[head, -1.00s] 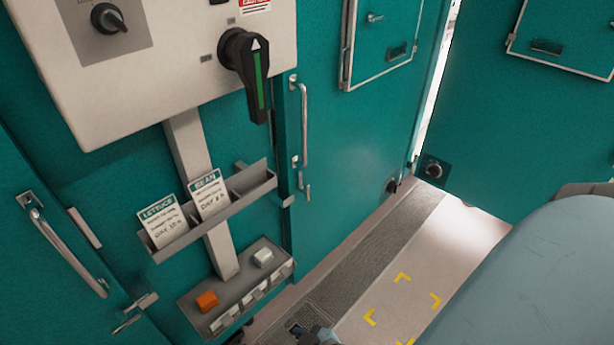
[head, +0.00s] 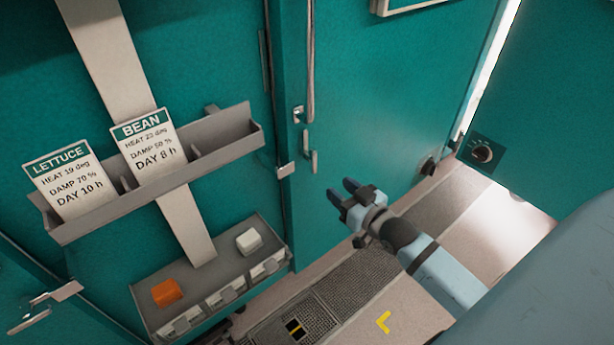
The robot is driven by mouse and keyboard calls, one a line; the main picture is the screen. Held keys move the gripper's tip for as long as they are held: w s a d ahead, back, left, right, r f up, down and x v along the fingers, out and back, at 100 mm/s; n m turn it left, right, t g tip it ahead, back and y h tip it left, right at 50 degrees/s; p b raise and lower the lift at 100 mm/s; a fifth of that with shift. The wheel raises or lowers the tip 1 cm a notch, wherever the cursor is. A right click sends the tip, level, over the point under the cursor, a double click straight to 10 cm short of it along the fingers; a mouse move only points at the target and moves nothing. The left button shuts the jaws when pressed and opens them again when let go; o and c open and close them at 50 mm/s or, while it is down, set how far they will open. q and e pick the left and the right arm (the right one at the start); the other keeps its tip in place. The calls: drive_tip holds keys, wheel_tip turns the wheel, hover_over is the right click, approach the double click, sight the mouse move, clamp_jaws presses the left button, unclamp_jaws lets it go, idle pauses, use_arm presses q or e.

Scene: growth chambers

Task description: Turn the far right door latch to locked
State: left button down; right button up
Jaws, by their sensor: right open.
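The teal right door (head: 370,110) stands closed beside the panel post. Its small metal latch lever (head: 311,158) hangs down below the long vertical handle (head: 309,60), with a light keeper (head: 285,170) on the frame to its left. My right gripper (head: 342,191) is open and empty. In the picture it is just right of and below the latch, with its dark fingers pointing up and left, apart from the lever. My left gripper is out of view.
A card rack (head: 190,172) holds LETTUCE and BEAN cards on the left. Below it, a tray (head: 262,228) carries an orange block (head: 167,292) and a white block (head: 249,241). Another latch (head: 45,303) is at lower left. A floor grating (head: 350,285) runs along the door.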

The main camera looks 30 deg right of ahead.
sight(313, 159)
drive_tip(key=w, duration=0.7)
drive_tip(key=w+b, duration=0.1)
drive_tip(key=w, duration=0.6)
drive_tip(key=shift+w+d+r+b, duration=0.2)
drive_tip(key=shift+w+b, duration=0.1)
clamp_jaws()
